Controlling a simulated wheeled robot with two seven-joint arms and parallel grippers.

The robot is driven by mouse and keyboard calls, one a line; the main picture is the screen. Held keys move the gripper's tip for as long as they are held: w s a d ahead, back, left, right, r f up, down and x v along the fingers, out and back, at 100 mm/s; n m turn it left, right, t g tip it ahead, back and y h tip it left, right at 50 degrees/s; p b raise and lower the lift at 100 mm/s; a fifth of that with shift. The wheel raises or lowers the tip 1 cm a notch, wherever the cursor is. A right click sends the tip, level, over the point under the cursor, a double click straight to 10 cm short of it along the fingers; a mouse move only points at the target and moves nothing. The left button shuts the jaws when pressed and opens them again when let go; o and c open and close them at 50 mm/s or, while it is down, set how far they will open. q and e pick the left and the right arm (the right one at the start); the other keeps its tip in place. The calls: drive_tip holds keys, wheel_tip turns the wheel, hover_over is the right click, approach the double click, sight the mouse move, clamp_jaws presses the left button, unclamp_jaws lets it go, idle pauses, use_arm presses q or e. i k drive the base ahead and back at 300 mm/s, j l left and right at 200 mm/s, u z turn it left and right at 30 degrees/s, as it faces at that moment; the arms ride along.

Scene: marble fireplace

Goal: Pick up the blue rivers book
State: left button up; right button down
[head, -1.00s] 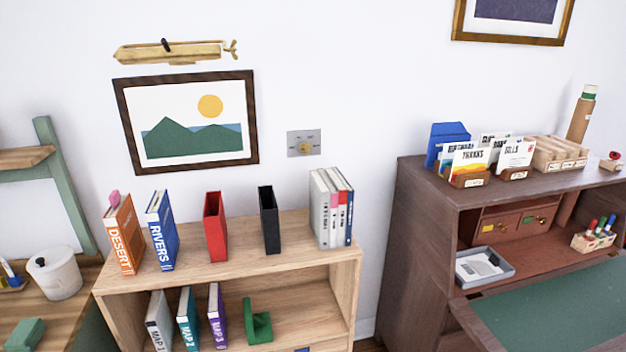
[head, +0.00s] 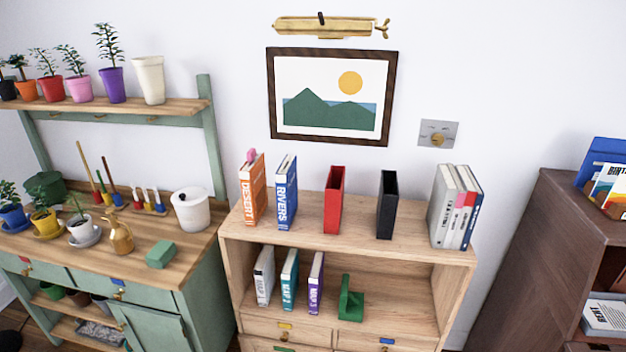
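The blue rivers book (head: 286,192) stands upright on the top of the wooden bookcase (head: 405,243), its spine with white lettering facing me. The orange desert book (head: 253,189) stands just to its left, with a pink thing sticking up at its top. A red holder (head: 334,200) stands to its right with a gap between. Neither of my grippers shows in the head view.
A black holder (head: 387,204) and a row of books (head: 450,208) stand farther right on the same top.

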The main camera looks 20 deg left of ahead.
sight(286, 176)
drive_tip(key=i+l+u, duration=0.15)
drive_tip(key=l+u, duration=0.2)
drive_tip(key=l, duration=0.15)
drive_tip(key=i+l+u, duration=0.15)
drive_tip(key=l+u, duration=0.2)
drive_tip(key=l, duration=0.15)
drive_tip(key=l+u, duration=0.4)
drive_tip(key=l, duration=0.15)
